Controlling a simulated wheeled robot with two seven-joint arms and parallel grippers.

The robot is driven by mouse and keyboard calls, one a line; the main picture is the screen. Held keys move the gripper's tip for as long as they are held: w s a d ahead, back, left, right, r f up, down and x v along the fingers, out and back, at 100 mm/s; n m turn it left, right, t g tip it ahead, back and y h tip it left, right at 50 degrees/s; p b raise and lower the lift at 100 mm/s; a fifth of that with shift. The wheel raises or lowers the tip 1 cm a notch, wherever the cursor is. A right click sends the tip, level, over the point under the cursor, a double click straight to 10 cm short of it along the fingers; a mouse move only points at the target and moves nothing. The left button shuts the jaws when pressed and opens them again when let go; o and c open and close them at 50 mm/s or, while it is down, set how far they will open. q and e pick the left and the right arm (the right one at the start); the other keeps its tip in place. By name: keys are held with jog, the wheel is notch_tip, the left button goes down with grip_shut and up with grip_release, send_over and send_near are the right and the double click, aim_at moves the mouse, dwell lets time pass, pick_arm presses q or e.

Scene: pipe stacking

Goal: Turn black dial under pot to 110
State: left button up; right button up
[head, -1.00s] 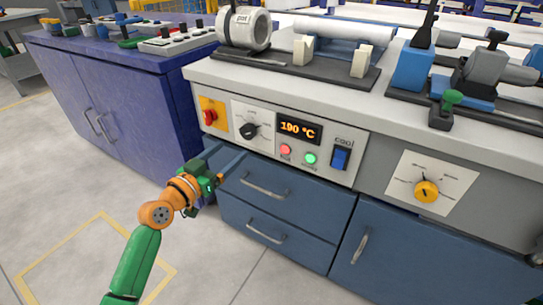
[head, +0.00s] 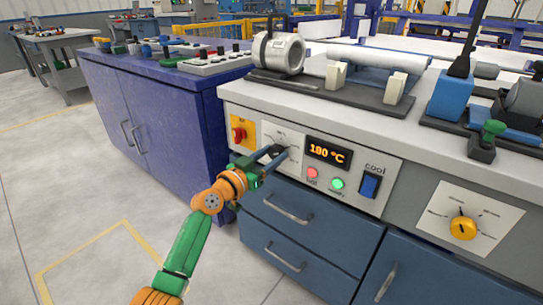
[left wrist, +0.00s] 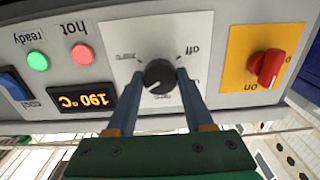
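The black dial (left wrist: 159,76) sits on a white scale plate (left wrist: 190,30) on the front of the grey bench, below the metal pot (head: 278,53). In the left wrist view, which is upside down, the display (left wrist: 82,100) reads 190 °C. My left gripper (left wrist: 161,77) has one finger on each side of the dial, very close to it. The fingers look open around the dial; I cannot tell whether they touch it. In the head view my left gripper (head: 277,155) partly hides the dial and plate. My right gripper is not in view.
A red switch on a yellow plate (left wrist: 268,66) is beside the dial. Red and green lamps (head: 325,178) and a blue cool switch (head: 370,185) are on the other side. A yellow dial (head: 463,229) sits further right. Blue drawers (head: 290,212) lie below.

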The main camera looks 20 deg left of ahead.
pick_arm(q)
grip_shut()
